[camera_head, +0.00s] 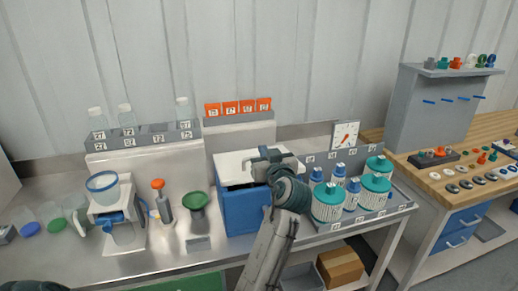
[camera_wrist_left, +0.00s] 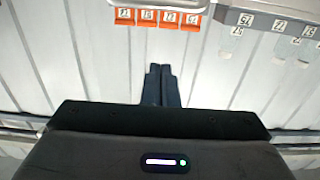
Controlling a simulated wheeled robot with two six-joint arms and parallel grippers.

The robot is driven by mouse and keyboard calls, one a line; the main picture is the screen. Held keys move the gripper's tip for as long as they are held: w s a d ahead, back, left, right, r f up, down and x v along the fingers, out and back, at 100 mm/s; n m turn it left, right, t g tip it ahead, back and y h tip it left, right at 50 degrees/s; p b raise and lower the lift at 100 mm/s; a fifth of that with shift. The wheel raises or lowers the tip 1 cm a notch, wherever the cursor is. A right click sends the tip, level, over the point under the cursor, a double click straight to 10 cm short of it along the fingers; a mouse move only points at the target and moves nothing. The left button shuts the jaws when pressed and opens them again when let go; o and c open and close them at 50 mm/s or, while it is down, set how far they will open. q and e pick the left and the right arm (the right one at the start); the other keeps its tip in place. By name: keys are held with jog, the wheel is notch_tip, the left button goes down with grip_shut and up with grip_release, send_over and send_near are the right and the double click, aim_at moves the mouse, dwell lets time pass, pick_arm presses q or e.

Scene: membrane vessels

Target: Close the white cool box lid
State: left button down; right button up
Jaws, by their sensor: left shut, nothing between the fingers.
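The cool box (camera_head: 240,212) has a blue body and stands on the steel bench in the middle of the head view. Its white lid (camera_head: 232,165) lies over the top, with a dark gap along the front edge between lid and body. The lid looks nearly flat and slightly raised at the front. My left gripper (camera_head: 262,162) is at the right part of the lid and hides some of it. I cannot tell whether it touches the lid. In the left wrist view its fingers (camera_wrist_left: 160,85) are together and empty. My right gripper is not in view.
Teal-capped bottles (camera_head: 328,203) stand in a grey rack close to the right of the box. A green funnel (camera_head: 195,200) stands to the left. Orange bins (camera_head: 238,107) sit on a shelf behind. A wooden bench (camera_head: 440,185) is at the right.

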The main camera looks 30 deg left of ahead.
pick_arm(q)
jog(key=p+x, duration=0.1)
jog(key=x, duration=0.2)
jog(key=p+x, duration=0.2)
jog(key=x, duration=0.2)
jog(key=shift+w+a+r, duration=0.1)
jog(key=shift+w+r, duration=0.15)
jog(key=shift+w, duration=0.1)
jog(key=f, duration=0.1)
jog(key=f+p, duration=0.1)
jog(key=s+d+f, duration=0.1)
jog(key=shift+p, duration=0.3)
jog(key=shift+s+d+f, duration=0.15)
jog(key=shift+d+f, duration=0.1)
jog(key=shift+f, duration=0.4)
jog(key=shift+f, duration=0.1)
jog(key=f+b, duration=0.1)
jog(key=b, duration=0.3)
jog(key=f+t+y+b, duration=0.1)
jog(key=b, duration=0.3)
jog(key=s+d+f+b, duration=0.1)
jog(key=b, duration=0.3)
jog(key=shift+d+f+t, duration=0.1)
jog(key=shift+f+t, duration=0.1)
jog(key=shift+t, duration=0.1)
jog(key=shift+r, duration=0.1)
